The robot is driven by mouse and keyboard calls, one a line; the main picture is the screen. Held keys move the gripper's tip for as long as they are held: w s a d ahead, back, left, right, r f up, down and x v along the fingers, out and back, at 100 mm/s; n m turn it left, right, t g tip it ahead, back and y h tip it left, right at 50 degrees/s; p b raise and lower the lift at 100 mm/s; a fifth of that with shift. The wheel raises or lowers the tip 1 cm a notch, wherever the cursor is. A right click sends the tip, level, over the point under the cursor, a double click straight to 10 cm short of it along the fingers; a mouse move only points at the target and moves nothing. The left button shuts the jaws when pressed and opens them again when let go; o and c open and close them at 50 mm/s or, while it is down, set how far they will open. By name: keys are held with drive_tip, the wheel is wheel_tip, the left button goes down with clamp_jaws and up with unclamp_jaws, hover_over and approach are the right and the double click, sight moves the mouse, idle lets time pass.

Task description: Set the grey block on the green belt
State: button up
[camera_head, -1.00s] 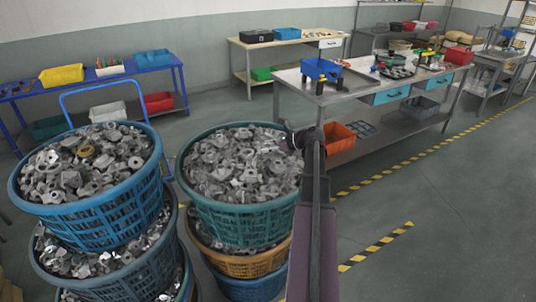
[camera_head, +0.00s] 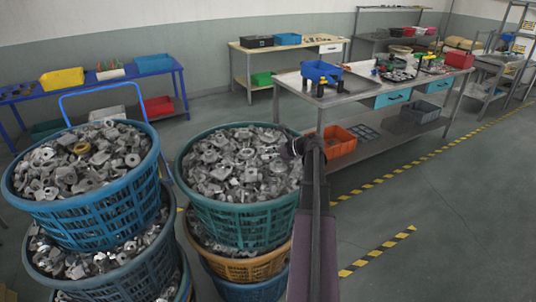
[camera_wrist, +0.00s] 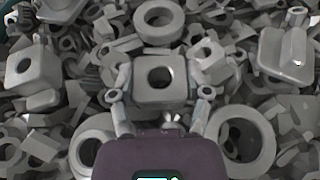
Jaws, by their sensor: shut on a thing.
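In the wrist view my gripper (camera_wrist: 162,100) is shut on a grey block (camera_wrist: 160,88) with a round hole in it, one finger on each side. Heaped grey metal parts lie behind and around the block. In the head view my gripper (camera_head: 301,147) is small and dark, at the right rim of the teal basket (camera_head: 240,222) full of grey parts. The block cannot be made out there. I cannot make out a green belt in either view.
A blue basket (camera_head: 95,215) of grey parts tops a stack at left, close to the teal basket's stack. A metal workbench (camera_head: 345,96) with a blue bin (camera_head: 321,71) stands beyond. Open floor with yellow-black striping (camera_head: 377,252) lies to the right.

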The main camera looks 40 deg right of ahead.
drive_tip(key=o, duration=1.3)
drive_tip(key=shift+c, duration=0.2)
drive_tip(key=shift+r, duration=0.1)
drive_tip(key=shift+s+d+r+p, duration=0.25)
drive_tip(key=shift+s+p, duration=0.2)
drive_tip(key=shift+p, duration=0.05)
drive_tip(key=p+v, duration=0.4)
drive_tip(key=v, duration=0.6)
drive_tip(key=shift+s+d+r, duration=0.1)
drive_tip(key=shift+s+d, duration=0.1)
drive_tip(key=shift+s, duration=0.15)
